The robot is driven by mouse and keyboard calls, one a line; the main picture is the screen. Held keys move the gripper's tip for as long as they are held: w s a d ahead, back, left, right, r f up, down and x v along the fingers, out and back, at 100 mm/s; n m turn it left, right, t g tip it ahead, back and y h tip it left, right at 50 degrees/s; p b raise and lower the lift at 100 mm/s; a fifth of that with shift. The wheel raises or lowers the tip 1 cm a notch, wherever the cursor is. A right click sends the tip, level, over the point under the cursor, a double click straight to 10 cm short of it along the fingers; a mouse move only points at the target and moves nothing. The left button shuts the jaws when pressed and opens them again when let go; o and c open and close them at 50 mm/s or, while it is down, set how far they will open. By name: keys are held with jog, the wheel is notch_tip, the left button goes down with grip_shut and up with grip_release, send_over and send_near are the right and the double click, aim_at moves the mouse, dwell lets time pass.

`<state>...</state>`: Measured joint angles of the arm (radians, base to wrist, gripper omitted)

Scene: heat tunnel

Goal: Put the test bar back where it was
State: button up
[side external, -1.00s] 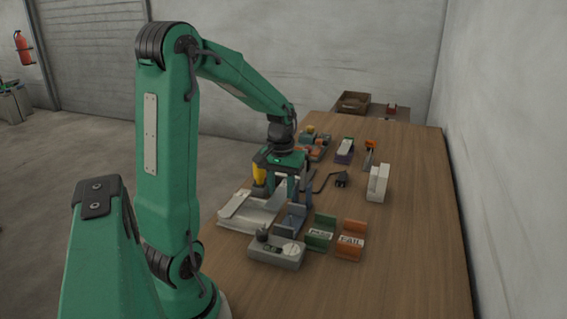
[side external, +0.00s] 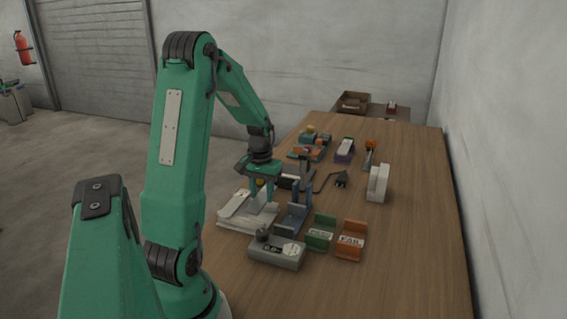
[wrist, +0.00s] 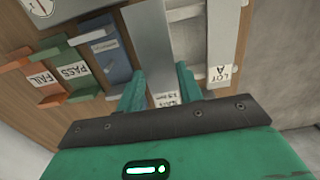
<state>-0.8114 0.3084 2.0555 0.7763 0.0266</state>
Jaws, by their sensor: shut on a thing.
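The bar carries a white label, too small to read surely. The white tray (wrist: 222,45) lies beside and below the bar and bears a "LOT A" label. I cannot tell whether the bar touches the tray. In the side view the bar is mostly hidden by the fingers.
A blue-grey holder (side external: 291,220) stands right of the tray, then a green PASS bin (side external: 321,233) and an orange FAIL bin (side external: 350,241). A grey meter box (side external: 277,254) stands in front. A white block (side external: 378,183) is farther right. The right table side is clear.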

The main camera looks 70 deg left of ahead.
aim_at(262, 197)
jog(key=shift+f, duration=1.65)
jog(key=shift+f, duration=0.3)
jog(key=o, duration=1.2)
jog(key=shift+c, duration=0.2)
jog(key=shift+r, duration=0.1)
notch_tip(262, 197, up, 12)
jog(key=shift+r, duration=0.25)
jog(key=shift+d, duration=0.1)
